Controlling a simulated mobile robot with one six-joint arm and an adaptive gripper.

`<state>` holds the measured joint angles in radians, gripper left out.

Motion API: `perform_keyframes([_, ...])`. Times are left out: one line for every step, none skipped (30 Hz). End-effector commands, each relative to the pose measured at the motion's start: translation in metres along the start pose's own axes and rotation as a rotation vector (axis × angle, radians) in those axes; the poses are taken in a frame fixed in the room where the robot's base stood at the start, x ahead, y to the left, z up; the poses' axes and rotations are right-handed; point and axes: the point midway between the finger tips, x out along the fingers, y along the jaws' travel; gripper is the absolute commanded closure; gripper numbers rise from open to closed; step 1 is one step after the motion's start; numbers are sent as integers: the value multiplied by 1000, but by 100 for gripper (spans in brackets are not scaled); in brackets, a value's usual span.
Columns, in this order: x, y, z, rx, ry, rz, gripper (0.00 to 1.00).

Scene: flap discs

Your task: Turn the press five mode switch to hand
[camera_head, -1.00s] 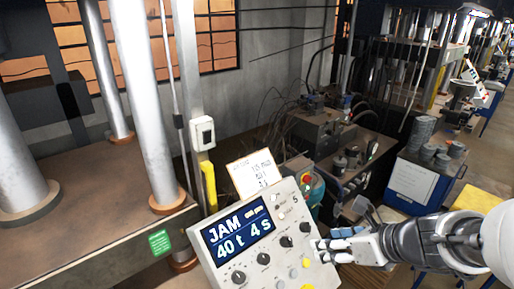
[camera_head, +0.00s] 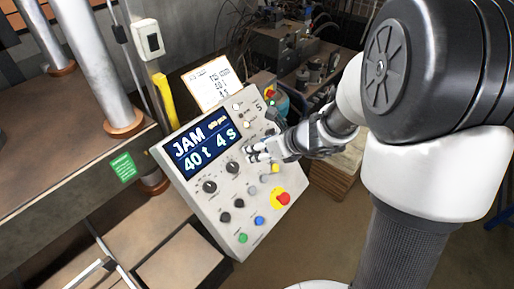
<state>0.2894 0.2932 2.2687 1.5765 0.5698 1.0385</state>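The press five control panel (camera_head: 180,167) is a tilted light-grey box marked 5 at its upper right. Its screen (camera_head: 206,146) reads JAM, 40 t, 4 s. Black rotary knobs, one at the left (camera_head: 209,187) and one beside it (camera_head: 232,167), sit in a row below the screen. Labels are too small to read, so I cannot tell which is the mode switch or its setting. My gripper (camera_head: 254,153) is at the panel's right side, its fingertips over the knob row. It hides part of that row; contact and finger opening cannot be made out.
A red mushroom button (camera_head: 283,198) on yellow and several coloured buttons lie lower on the panel. A note card (camera_head: 210,82) stands behind its top edge. The press bed (camera_head: 60,160) with metal columns is at left; machinery (camera_head: 290,50) stands behind.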

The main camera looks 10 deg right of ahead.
Motion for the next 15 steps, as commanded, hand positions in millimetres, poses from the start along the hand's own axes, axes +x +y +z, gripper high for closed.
perform_keyframes([5, 0, 0, 0, 0, 0, 53])
perform_keyframes([7, 0, 0, -1, 0, 0, 53])
perform_keyframes([8, 0, 0, -1, 1, 0, 53])
perform_keyframes([9, 0, 0, -1, 1, 0, 53])
perform_keyframes([10, 0, 0, -1, 1, 0, 53])
perform_keyframes([10, 0, 0, -1, 1, 0, 53])
perform_keyframes([10, 0, 0, -1, 1, 0, 53])
perform_keyframes([10, 0, 0, -1, 0, 0, 53])
perform_keyframes([10, 0, 0, -1, 0, 0, 53])
perform_keyframes([10, 0, 0, -1, 0, -1, 53])
perform_keyframes([10, 0, 0, -1, 0, -1, 53])
perform_keyframes([10, 0, 0, -1, 0, -1, 53])
perform_keyframes([10, 0, 0, -1, 0, -1, 54])
perform_keyframes([10, 0, 0, -1, 0, -1, 56])
perform_keyframes([10, 0, 0, -1, 0, 0, 59])
